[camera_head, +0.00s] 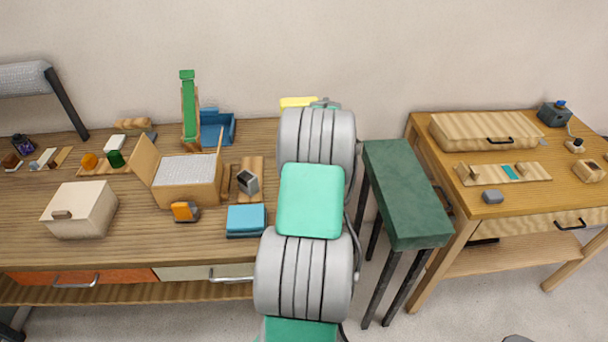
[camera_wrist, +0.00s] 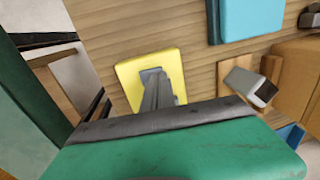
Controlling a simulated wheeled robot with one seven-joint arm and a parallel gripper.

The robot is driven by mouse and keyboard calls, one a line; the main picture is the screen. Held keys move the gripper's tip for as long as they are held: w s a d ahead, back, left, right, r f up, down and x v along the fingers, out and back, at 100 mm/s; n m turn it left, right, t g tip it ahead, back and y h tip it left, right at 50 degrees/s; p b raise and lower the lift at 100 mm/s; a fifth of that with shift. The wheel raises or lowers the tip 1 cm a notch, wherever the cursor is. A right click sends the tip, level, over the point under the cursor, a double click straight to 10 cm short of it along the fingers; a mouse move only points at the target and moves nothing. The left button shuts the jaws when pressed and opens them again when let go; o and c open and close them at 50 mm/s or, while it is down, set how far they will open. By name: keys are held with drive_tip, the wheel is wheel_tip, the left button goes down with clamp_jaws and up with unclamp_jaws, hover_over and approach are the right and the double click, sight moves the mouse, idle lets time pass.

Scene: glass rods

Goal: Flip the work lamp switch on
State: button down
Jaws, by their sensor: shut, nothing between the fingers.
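A yellow plate (camera_wrist: 135,72) lies on the wood table in the wrist view. Its edge shows past my arm in the head view (camera_head: 298,103). It may be the lamp switch's base; the switch lever itself cannot be made out. My gripper (camera_wrist: 154,76) is shut and empty, its grey fingers over the middle of the plate. Whether the fingertips touch it I cannot tell. They cover the part behind them. In the head view my arm hides most of the gripper. A light grey, lamp-like shade (camera_head: 22,78) with a dark post stands at the far left.
A blue book-like block (camera_head: 246,219), a small grey device (camera_head: 247,181) and an open wooden box (camera_head: 190,190) are left of my arm. A green-topped stand (camera_head: 405,190) is close on the right. A second wooden table (camera_head: 470,205) stands beyond it.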

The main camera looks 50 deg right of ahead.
drive_tip(key=shift+f, duration=0.25)
